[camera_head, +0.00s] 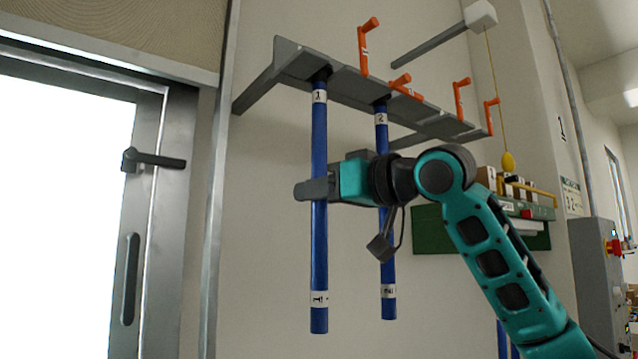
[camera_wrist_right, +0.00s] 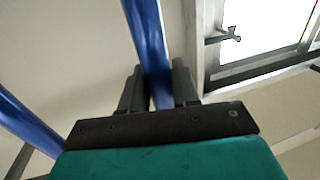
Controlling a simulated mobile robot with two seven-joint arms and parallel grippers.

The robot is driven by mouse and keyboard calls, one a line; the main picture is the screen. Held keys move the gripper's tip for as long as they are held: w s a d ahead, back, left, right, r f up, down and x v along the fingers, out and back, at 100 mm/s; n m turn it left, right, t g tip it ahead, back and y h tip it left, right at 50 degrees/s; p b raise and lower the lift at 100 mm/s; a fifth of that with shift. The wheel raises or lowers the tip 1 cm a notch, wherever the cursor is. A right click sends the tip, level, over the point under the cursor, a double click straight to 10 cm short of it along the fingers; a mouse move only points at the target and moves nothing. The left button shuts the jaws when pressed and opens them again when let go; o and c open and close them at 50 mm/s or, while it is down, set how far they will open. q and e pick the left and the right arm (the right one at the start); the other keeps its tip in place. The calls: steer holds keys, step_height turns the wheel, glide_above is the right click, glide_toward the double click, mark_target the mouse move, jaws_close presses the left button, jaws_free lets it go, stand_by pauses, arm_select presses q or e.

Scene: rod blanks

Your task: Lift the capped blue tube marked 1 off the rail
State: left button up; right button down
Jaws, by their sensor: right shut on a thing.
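The blue tube marked 1 (camera_head: 319,240) hangs upright below the grey rail (camera_head: 345,85), with a dark cap at its top against the rail and white labels near both ends. My right gripper (camera_head: 314,190) is shut on it around mid-length. In the right wrist view the tube (camera_wrist_right: 147,40) passes between the two dark fingers (camera_wrist_right: 160,88). The blue tube marked 2 (camera_head: 388,270) hangs to the right, partly hidden behind my right arm. It also shows at the left of the right wrist view (camera_wrist_right: 25,125). My left gripper is not in view.
Orange hooks or levers (camera_head: 363,45) stand along the rail. A yellow pull (camera_head: 508,162) hangs on a cord at the right, above a green wall shelf (camera_head: 432,235). A door with a dark handle (camera_head: 155,160) is at the left. Clear wall lies between door and tube.

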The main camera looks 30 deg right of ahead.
mark_target(324, 144)
steer(key=shift+r, duration=0.15)
steer(key=r+p, duration=0.1)
steer(key=r, duration=0.6)
steer(key=shift+s+p, duration=0.2)
steer(key=shift+p, duration=0.2)
steer(key=s+a+b+v, duration=0.1)
steer(key=a+b+v, duration=0.2)
steer(key=v, duration=1.6)
steer(key=shift+s+a+f, duration=0.15)
steer(key=shift+s+a, duration=0.15)
steer(key=shift+a, duration=0.25)
